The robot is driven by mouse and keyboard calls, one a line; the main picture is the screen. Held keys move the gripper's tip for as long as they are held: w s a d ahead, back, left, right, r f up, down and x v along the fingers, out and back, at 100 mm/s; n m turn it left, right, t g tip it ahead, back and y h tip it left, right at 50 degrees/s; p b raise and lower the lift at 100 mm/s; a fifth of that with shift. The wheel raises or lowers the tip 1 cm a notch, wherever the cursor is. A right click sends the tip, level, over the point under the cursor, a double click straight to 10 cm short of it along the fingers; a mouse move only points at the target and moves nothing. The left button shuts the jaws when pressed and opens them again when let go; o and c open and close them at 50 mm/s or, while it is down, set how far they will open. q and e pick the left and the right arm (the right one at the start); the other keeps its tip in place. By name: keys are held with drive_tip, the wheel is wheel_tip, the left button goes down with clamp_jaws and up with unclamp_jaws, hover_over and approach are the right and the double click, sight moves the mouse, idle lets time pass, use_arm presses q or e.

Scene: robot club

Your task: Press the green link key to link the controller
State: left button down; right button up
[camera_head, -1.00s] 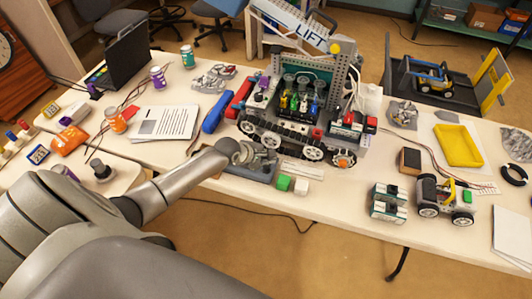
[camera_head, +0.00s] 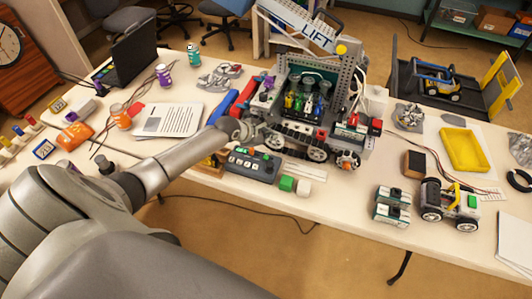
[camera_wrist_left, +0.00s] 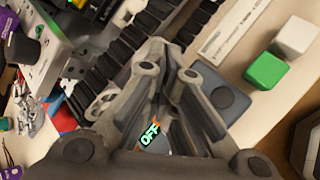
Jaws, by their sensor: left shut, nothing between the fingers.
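The controller (camera_head: 236,170) is a dark grey box with several small keys, lying on the table in front of the tracked robot. Its top shows some green, but I cannot tell which key is the green link key. My left gripper (camera_head: 243,131) is shut and empty, just behind the controller's left part in the head view. In the left wrist view the gripper (camera_wrist_left: 165,115) covers much of the controller. My right gripper is not in view.
A green cube (camera_head: 287,183) and a white cube (camera_head: 303,187) lie right of the controller. The tracked robot (camera_head: 303,110) stands close behind. A paper sheet (camera_head: 168,120) lies left.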

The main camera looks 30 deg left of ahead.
use_arm(q)
drive_tip(key=b, duration=0.6)
hover_over(268, 159)
wheel_tip(268, 159, down, 6)
drive_tip(key=shift+a+r, duration=0.1)
drive_tip(key=shift+f+b, duration=0.6)
drive_tip(key=shift+f, duration=0.6)
drive_tip(key=shift+f, duration=0.1)
drive_tip(key=shift+f, duration=0.35)
drive_tip(key=shift+f, duration=0.45)
idle(0.4)
idle(0.4)
drive_tip(key=shift+r+p, duration=0.9)
drive_tip(key=shift+p, duration=0.2)
